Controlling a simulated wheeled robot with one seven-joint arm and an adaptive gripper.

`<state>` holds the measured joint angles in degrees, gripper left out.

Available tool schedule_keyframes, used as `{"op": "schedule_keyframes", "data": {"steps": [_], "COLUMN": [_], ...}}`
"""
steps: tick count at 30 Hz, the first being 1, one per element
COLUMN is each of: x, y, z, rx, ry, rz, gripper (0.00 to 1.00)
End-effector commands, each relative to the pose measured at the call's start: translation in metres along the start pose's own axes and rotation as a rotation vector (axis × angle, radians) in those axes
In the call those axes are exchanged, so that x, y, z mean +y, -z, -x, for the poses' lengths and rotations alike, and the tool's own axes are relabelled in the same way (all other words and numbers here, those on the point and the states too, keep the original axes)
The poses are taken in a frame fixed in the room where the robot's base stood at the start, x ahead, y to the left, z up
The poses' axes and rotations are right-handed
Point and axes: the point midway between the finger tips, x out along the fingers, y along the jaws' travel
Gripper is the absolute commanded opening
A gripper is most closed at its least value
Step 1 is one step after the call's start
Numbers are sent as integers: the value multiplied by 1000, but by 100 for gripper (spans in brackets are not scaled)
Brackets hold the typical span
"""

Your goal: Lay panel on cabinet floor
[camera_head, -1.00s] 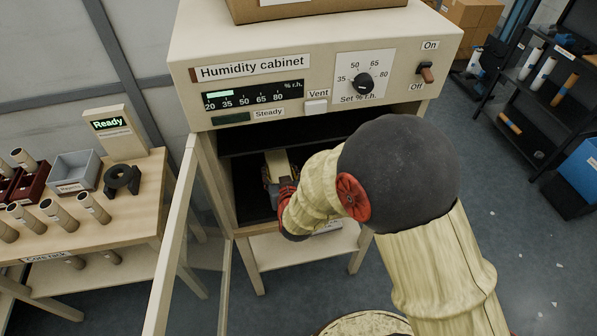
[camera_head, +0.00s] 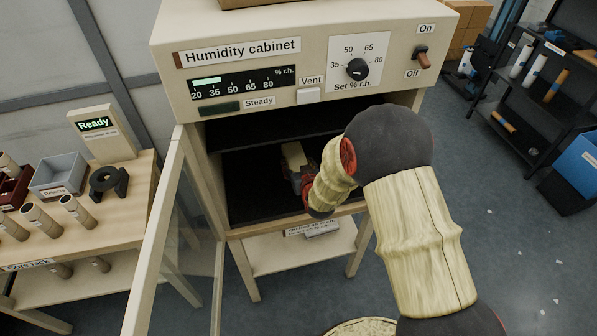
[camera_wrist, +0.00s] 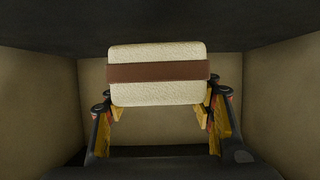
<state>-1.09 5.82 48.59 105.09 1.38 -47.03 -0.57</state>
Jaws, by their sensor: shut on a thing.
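The panel (camera_wrist: 158,93) is a pale, speckled, padded block with a brown band across its middle. In the wrist view it sits between the two fingers of my gripper (camera_wrist: 160,112), which is shut on it. The humidity cabinet (camera_head: 240,110) stands open, and my arm reaches in through its front. In the head view the panel (camera_head: 294,155) shows small and pale inside, over the dark cabinet floor (camera_head: 250,190). I cannot tell whether the panel touches the floor. My wrist hides part of the cabinet's right side.
The cabinet's glazed door (camera_head: 170,240) is swung open at the left. A dark shelf (camera_head: 270,137) spans the inside above. A bench (camera_head: 130,200) with tubes and a grey bin (camera_head: 58,175) stands left. A dark rack (camera_head: 545,95) stands at the right.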

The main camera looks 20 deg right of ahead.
Motion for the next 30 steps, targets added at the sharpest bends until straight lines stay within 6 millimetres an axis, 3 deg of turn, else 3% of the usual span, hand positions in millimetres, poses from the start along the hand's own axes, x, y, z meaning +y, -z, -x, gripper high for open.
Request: {"op": "schedule_keyframes", "data": {"steps": [9,21,22,30], "x": [6,6,6,6], "y": [-35,-38,-38,-37], "z": [-19,-20,-20,-20], "rx": [-2,0,0,0], "ry": [0,0,0,0], "rz": [-1,-1,-1,-1], "gripper": [43,43,54,70]}}
